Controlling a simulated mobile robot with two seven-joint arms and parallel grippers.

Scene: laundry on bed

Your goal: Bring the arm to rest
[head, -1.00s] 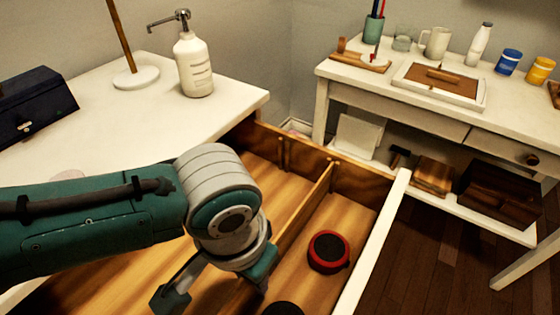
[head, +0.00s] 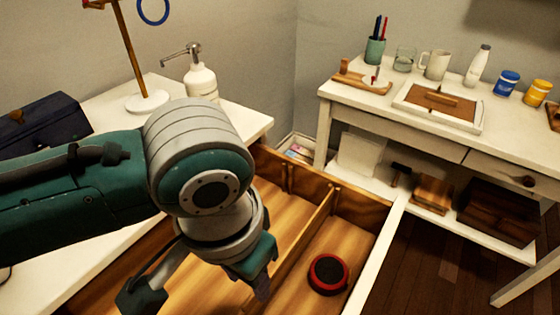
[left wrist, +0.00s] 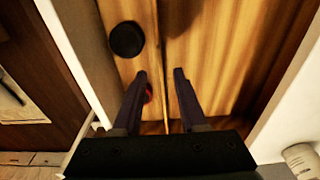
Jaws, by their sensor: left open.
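My left gripper (head: 200,290) hangs fingers-down over the open wooden drawer (head: 330,203), and its jaws are apart. In the left wrist view its two fingers (left wrist: 160,76) are spread with nothing held between them. A red-rimmed black round object (head: 328,274) lies in the drawer's right compartment, to the right of the gripper. A black round object (left wrist: 126,39) lies in the drawer in the left wrist view, apart from the fingers. A bit of red (left wrist: 149,92) shows between the fingers, partly hidden. My right gripper is not in view.
The drawer's divider (head: 303,238) runs close to my left gripper. A soap dispenser (head: 201,80), a lamp-like stand (head: 147,101) and a dark blue box (head: 45,124) stand on the white top at left. A white side table (head: 345,92) with several small items stands at right.

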